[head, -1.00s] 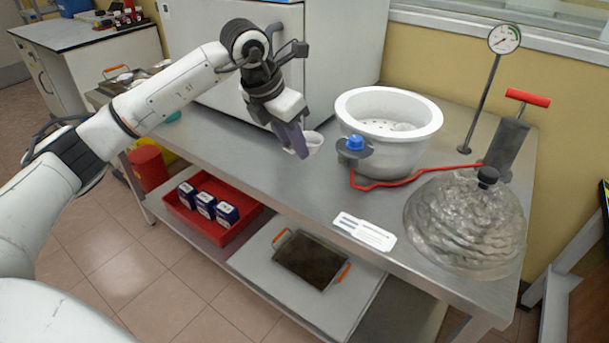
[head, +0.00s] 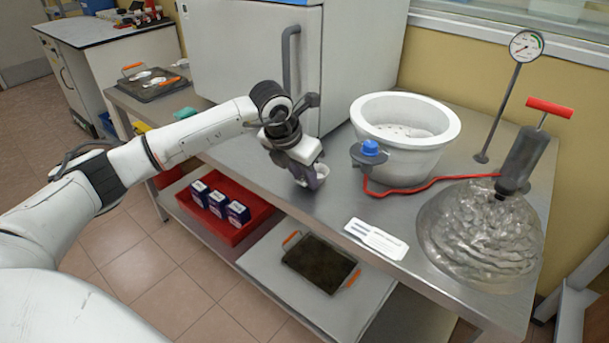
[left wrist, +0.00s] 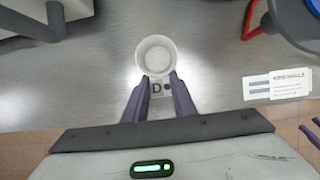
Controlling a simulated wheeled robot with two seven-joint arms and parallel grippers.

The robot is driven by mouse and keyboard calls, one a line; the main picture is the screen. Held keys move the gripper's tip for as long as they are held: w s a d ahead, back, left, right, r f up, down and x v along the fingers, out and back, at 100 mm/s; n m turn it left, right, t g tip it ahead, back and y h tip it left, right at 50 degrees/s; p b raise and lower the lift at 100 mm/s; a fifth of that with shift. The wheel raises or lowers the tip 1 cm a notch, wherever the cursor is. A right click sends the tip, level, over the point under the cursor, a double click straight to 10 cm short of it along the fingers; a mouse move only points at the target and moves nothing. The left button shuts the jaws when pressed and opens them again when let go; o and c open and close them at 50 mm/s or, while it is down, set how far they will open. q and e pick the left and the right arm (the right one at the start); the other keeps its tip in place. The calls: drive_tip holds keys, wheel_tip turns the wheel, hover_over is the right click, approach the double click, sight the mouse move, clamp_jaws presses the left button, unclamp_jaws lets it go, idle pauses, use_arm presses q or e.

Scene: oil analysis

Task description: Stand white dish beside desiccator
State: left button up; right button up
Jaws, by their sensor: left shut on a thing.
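The white dish (head: 322,172) is small and round and sits between the fingertips of my left gripper (head: 312,180). In the left wrist view the white dish (left wrist: 156,52) is seen from above, upright and empty, with a tab marked "D" between the shut fingers (left wrist: 157,84). It is low over the steel bench, left of the desiccator; I cannot tell whether it touches the bench. The desiccator (head: 402,162) is a large white open bowl with a blue-knobbed valve (head: 370,148) at its front left.
The bench (head: 300,212) is bare around the dish. A label card (head: 376,239) lies in front of the desiccator. A clear domed lid (head: 480,240), a red-handled pump (head: 524,158), a gauge (head: 526,46) and a red hose (head: 430,186) are to the right. A grey cabinet (head: 245,60) stands behind.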

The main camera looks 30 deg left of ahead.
use_arm(q)
drive_tip(key=o, duration=1)
drive_tip(key=shift+o, duration=0.2)
drive_tip(key=shift+r, duration=0.15)
drive_tip(key=v, duration=1.2)
